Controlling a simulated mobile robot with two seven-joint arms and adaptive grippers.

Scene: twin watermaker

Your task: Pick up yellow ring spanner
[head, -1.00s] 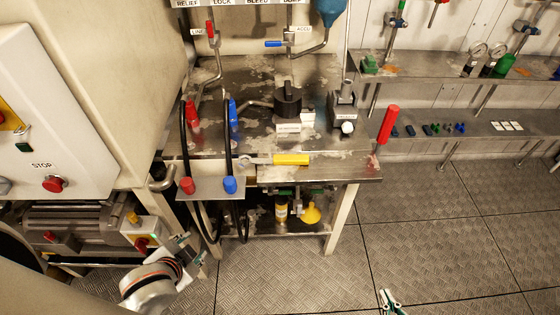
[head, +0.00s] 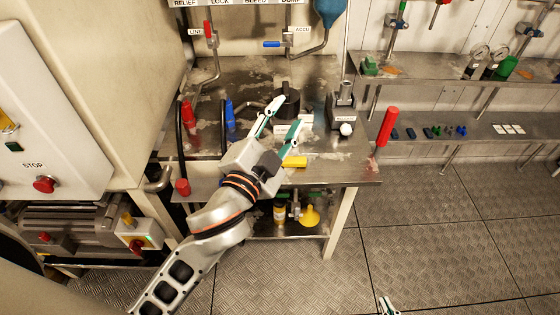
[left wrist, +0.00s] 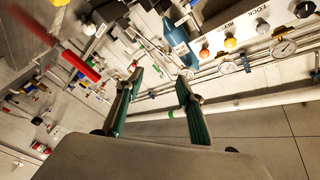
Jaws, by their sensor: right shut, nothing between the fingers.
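The yellow ring spanner (head: 295,162) lies near the front edge of the steel bench. In the head view my left gripper and wrist hide its left part, and only a piece of the yellow handle shows. My left gripper (head: 289,111) is open and empty, over the bench, overlapping the spanner in the picture. Its spread fingers also show in the left wrist view (left wrist: 159,77), with nothing between them. My right gripper (head: 389,306) is at the bottom edge of the head view, shut and empty, well away from the bench.
A black round-topped part (head: 287,101) and a grey device (head: 344,108) stand on the bench. A red upright handle (head: 388,126) rises at its right corner. A yellow funnel (head: 310,215) is on the lower shelf. The floor to the right is clear.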

